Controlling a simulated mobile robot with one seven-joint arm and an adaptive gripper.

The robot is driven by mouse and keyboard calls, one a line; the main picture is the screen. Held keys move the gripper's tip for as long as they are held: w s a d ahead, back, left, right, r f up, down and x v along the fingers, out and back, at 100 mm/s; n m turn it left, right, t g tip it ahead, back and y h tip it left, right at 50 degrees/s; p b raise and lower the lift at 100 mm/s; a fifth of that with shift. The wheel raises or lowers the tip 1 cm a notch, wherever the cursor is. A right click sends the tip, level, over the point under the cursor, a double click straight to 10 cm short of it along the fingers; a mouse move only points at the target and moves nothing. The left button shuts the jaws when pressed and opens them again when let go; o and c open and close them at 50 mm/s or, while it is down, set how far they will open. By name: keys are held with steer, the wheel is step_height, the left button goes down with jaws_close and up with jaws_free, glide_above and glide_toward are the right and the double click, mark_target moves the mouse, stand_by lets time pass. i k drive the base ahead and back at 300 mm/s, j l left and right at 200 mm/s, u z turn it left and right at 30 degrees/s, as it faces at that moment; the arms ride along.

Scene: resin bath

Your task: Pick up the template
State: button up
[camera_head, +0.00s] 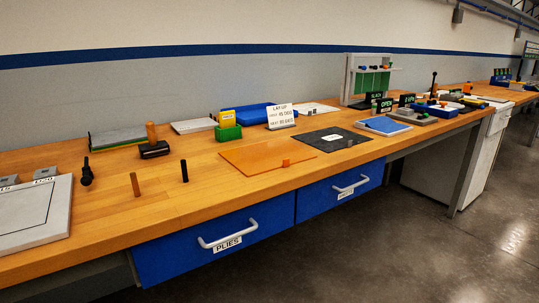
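No part of my gripper shows in this view. Nothing in view is readably labelled as the template, so I cannot tell which thing it is. Flat things lie on the wooden workbench (105,217). A pale board (58,222) with a dark outline lies at the left edge, partly cut off by the frame.
A dark-headed mallet (153,149), brown peg (135,185) and black peg (184,171) stand left of the orange sheet. A layup sign (281,116) stands behind. Blue drawers (200,268) below are shut. Bare wood lies at the front left.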

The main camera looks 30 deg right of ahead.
mark_target(253, 160)
steer(key=i+j, duration=0.25)
steer(key=i+j+z, duration=0.2)
steer(key=j+z, duration=0.2)
steer(key=j, duration=0.2)
steer(key=i+j+z, duration=0.2)
steer(key=j+z, duration=0.1)
steer(key=z, duration=1.45)
steer(key=i+j+z, duration=0.2)
steer(key=i, duration=0.2)
steer(key=i+j, duration=0.4)
steer(key=i, duration=0.1)
